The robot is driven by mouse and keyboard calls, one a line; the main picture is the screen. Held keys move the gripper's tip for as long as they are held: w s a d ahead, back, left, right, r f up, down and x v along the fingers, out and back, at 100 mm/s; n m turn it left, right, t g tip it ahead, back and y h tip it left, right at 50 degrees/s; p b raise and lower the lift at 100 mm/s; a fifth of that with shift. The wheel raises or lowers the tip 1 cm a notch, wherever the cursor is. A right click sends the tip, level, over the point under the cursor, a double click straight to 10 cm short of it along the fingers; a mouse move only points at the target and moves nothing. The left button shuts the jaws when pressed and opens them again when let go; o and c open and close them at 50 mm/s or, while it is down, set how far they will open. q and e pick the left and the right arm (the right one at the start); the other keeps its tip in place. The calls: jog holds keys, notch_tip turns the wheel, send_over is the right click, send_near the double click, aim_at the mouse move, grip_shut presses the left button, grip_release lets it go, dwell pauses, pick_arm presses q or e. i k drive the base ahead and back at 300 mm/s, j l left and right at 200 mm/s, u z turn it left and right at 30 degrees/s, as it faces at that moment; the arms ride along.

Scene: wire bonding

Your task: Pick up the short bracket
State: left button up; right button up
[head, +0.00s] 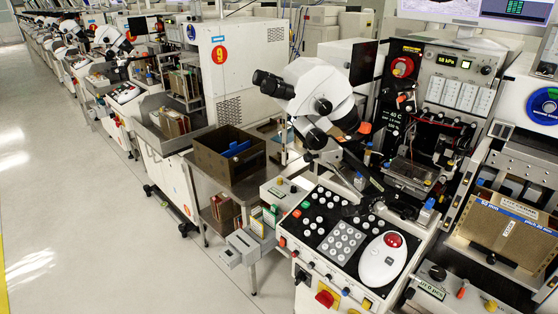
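I cannot make out a short bracket for certain in the head view. A brown open box (212,160) on a side table holds a blue piece (237,148), whose exact shape is too small to tell. Neither my left nor my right gripper shows in this view.
A wire bonder with a white microscope (318,90) and a black keypad panel (338,226) fills the middle. A brown magazine (497,232) sits at right. A row of machines runs to the back left. The pale floor (85,190) at left is clear.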

aim_at(277, 158)
jog(key=z, duration=0.8)
jog(key=i+j+z, duration=0.15)
jog(key=j+z, duration=1)
jog(key=j, duration=0.2)
jog(key=i+j, duration=0.05)
